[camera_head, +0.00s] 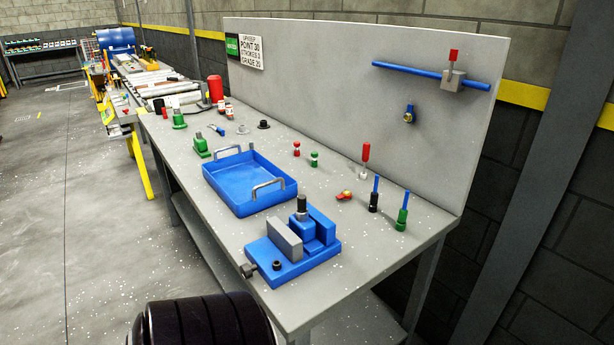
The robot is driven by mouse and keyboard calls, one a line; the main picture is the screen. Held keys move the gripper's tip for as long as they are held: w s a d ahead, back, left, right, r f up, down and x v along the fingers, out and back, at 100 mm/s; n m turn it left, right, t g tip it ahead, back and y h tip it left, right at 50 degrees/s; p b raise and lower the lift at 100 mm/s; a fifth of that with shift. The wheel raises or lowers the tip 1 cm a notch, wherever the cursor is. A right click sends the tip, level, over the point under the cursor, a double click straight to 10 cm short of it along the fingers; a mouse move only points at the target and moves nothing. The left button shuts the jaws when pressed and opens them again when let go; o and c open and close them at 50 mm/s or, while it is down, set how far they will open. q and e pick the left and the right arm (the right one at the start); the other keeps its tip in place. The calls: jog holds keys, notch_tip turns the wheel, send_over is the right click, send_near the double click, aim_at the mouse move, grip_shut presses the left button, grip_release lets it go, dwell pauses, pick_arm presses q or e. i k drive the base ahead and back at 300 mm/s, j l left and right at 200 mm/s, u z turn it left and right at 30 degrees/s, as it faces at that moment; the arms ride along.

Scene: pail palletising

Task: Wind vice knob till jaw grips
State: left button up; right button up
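The vice stands at the near end of the grey bench in the head view, with a blue base (296,266). A grey jaw block (284,238) stands on its left side and a blue jaw block (321,224) on its right. Between them is a blue piece (301,229) with a dark upright cylinder (301,204) on top. I cannot tell whether the grey jaw touches the blue piece. Neither of my grippers is in view, and nothing touches the knob.
A blue tray (238,205) with two grey handles lies behind the vice. Green and black upright tools (402,217) stand to its right. An upright panel (350,110) carries a blue rail (425,74). A dark ribbed cylinder (205,322) fills the bottom foreground. Floor left of the bench is clear.

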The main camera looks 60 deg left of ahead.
aim_at(247, 271)
jog(key=k+j+z, duration=0.15)
jog(key=z, duration=0.25)
jog(key=k+j+z, duration=0.15)
jog(key=z, duration=0.25)
jog(key=k+j+z, duration=0.1)
jog(key=z, duration=0.35)
jog(key=k+z, duration=0.25)
jog(key=z, duration=0.15)
jog(key=k+z, duration=0.2)
jog(key=z, duration=0.2)
jog(key=k+j+z, duration=0.1)
jog(key=k, duration=0.6)
jog(key=k+j+z, duration=0.1)
jog(key=k, duration=0.6)
jog(key=j, duration=0.1)
